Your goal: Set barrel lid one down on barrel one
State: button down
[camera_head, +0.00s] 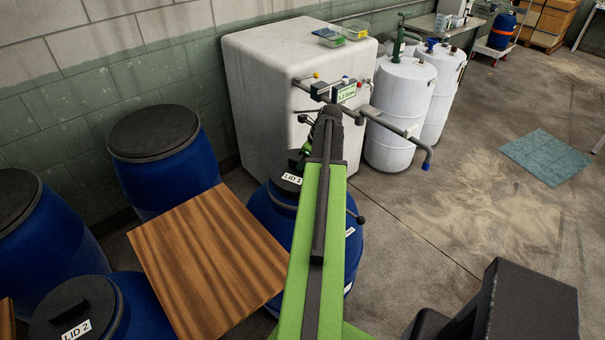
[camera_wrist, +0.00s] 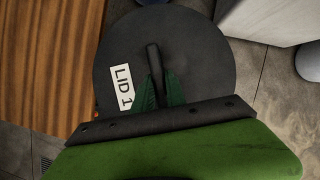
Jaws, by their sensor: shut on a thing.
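Barrel lid one (camera_wrist: 200,55) is a dark round lid with a white "LID 1" tag. In the wrist view my gripper (camera_wrist: 160,88) has its green fingers shut on the lid's upright handle. In the head view the lid (camera_head: 283,166) shows just left of my green arm, at the top of a blue barrel (camera_head: 272,222), which I take as barrel one. My arm hides much of the lid, the barrel's top and most of the gripper. I cannot tell whether the lid touches the barrel or hangs a little above it.
A wooden tabletop (camera_head: 205,262) stands close left of the barrel. Lid two (camera_head: 75,308) is at bottom left, and other blue barrels (camera_head: 165,178) stand behind. A large white tank (camera_head: 265,90) and white drums (camera_head: 400,95) stand at the back. The floor on the right is mostly clear.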

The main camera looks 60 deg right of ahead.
jog(key=shift+f+b, duration=2.2)
jog(key=shift+f, duration=0.3)
jog(key=c, duration=1.4)
grip_release()
jog(key=shift+o, duration=0.2)
jog(key=shift+r, duration=0.15)
jog(key=shift+r+p, duration=0.3)
jog(key=shift+p, duration=0.15)
jog(key=p+v, duration=1.1)
jog(key=v, duration=0.1)
jog(key=shift+r+p, duration=0.3)
